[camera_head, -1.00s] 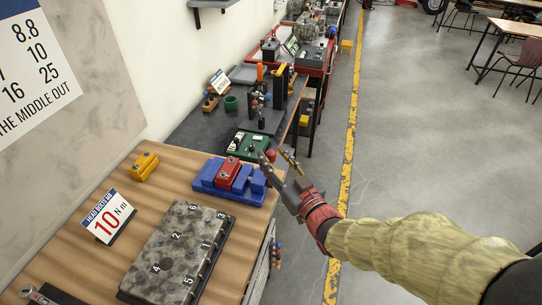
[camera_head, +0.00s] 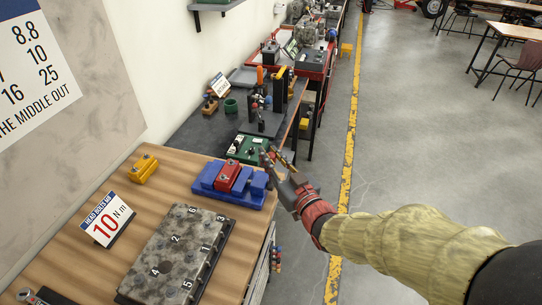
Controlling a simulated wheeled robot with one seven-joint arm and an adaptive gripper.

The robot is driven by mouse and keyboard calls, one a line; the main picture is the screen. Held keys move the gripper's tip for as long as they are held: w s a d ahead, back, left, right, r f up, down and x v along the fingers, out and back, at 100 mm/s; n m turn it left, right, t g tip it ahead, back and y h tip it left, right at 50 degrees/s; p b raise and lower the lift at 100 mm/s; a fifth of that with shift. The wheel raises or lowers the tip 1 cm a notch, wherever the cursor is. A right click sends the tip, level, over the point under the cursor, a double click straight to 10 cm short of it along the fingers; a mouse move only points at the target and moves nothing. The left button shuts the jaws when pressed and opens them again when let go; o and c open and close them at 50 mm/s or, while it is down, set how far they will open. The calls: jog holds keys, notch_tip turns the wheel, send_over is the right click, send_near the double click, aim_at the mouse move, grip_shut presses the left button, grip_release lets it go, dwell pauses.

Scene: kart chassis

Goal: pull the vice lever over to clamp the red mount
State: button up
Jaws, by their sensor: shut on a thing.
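The blue vice (camera_head: 238,198) sits on the wooden bench top near its right edge. The red mount (camera_head: 228,176) rests in the vice, between its blue blocks. My gripper (camera_head: 277,159) is at the right end of the vice, just beyond the bench edge. Its fingers are shut on the vice lever (camera_head: 267,160), whose reddish knob shows beside the fingertips. The fingers hide most of the lever, so its exact angle cannot be told.
A green block with parts (camera_head: 247,146) lies behind the vice on the dark bench. A grey numbered block (camera_head: 178,252), a yellow part (camera_head: 143,168) and a 10 N m sign (camera_head: 107,218) stand on the wooden bench.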

grip_shut()
